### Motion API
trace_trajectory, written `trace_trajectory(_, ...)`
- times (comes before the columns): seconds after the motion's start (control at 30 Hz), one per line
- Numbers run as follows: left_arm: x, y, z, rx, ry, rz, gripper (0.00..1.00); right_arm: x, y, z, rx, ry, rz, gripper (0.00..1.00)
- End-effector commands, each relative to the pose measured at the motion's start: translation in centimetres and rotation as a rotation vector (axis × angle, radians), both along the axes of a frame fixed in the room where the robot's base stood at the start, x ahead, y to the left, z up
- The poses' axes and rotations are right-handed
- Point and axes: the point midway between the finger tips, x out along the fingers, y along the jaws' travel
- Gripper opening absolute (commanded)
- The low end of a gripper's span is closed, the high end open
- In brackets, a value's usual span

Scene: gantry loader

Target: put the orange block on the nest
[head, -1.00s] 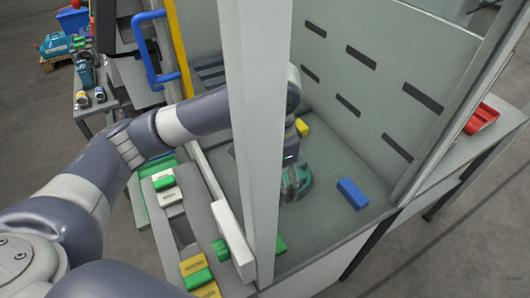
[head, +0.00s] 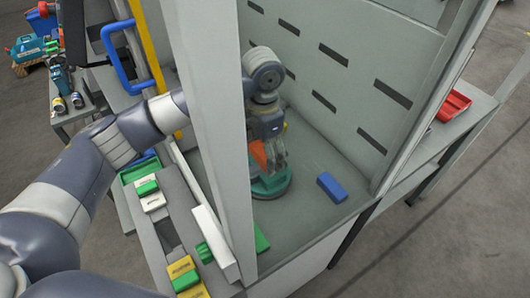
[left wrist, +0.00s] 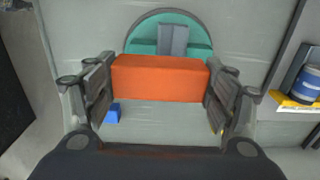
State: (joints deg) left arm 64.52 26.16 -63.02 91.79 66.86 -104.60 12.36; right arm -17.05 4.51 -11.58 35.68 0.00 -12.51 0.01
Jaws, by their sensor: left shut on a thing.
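The orange block (head: 258,153) is held in my left gripper (head: 275,160), inside the grey enclosure. In the left wrist view the orange block (left wrist: 160,78) spans between the two fingers of my left gripper (left wrist: 160,85), which are shut on its ends. The nest looks to be the round teal base (head: 270,187) on the enclosure floor, just below the gripper. In the left wrist view the teal base (left wrist: 140,38) carries a grey upright piece (left wrist: 173,40) and is partly hidden behind the block. I cannot tell any contact between block and base. My right gripper is not in view.
A grey post (head: 212,110) stands in front of my left forearm. A blue block (head: 331,188) lies on the floor right of the base. A tray with several coloured pieces (head: 183,272) is at the front left. A red bin (head: 453,105) stands outside, right.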

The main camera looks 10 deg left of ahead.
Motion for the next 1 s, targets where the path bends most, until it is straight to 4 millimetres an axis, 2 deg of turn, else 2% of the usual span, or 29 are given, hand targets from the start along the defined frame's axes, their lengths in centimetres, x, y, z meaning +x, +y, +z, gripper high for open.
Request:
trace_trajectory(0.1,1.5,0.0,0.0,0.000,0.000,0.001,0.51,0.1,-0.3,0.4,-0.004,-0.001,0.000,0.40)
trace_trajectory(0.2,2.0,0.0,-0.1,0.001,0.001,-0.001,0.51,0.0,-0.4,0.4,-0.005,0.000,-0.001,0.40)
trace_trajectory(0.27,2.1,0.0,-0.4,0.000,0.001,-0.002,0.51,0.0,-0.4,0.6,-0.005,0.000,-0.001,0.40)
trace_trajectory(0.53,2.1,0.1,-3.5,0.001,0.001,-0.001,0.51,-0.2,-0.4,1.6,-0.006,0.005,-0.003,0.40)
trace_trajectory(0.9,2.1,0.1,-4.0,-0.001,0.001,-0.001,0.51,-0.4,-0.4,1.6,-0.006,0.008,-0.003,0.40)
trace_trajectory(0.93,2.1,0.1,-4.0,-0.001,0.001,-0.001,0.81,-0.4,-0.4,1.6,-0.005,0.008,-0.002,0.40)
trace_trajectory(1.0,2.1,0.1,-4.0,-0.001,0.001,-0.001,0.96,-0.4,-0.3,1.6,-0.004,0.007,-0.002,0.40)
